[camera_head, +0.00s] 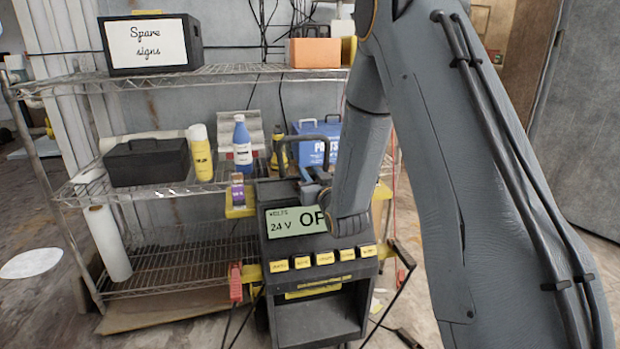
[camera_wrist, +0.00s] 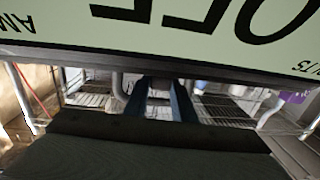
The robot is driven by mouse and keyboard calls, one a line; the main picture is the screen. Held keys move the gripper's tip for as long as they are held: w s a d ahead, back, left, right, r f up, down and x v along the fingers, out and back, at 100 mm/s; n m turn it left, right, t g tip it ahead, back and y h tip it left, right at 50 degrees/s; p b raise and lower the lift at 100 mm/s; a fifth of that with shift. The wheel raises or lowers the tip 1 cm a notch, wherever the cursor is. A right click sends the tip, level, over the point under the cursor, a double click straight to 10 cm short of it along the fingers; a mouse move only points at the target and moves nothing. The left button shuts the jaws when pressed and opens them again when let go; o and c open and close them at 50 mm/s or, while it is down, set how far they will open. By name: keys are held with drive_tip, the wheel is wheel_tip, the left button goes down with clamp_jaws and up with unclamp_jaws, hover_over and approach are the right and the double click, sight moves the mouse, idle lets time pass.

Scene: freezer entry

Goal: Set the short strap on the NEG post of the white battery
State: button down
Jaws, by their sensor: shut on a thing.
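My gripper (camera_head: 307,177) is low behind the top of the dark charger unit (camera_head: 266,291), mostly hidden by my arm. In the wrist view its two dark blue fingers (camera_wrist: 160,96) show close together at the middle. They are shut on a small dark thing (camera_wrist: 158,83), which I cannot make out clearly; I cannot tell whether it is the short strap. I cannot make out the white battery or its NEG post in either view.
The charger's display (camera_head: 296,219) reads "24 V" and part of "OFF"; it fills the wrist view's top (camera_wrist: 200,22). Behind stands a wire shelf (camera_head: 225,72) with a black toolbox (camera_head: 146,163), a yellow can (camera_head: 201,155), a blue bottle (camera_head: 242,146) and a blue box (camera_head: 318,147).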

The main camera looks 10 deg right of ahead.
wheel_tip(320, 180, up, 10)
drive_tip(key=p, duration=0.2)
drive_tip(key=shift+f+p, duration=0.25)
drive_tip(key=shift+p, duration=0.05)
wheel_tip(320, 180, up, 4)
drive_tip(key=p, duration=0.3)
hover_over(310, 172)
drive_tip(key=shift+r, duration=0.1)
idle(0.5)
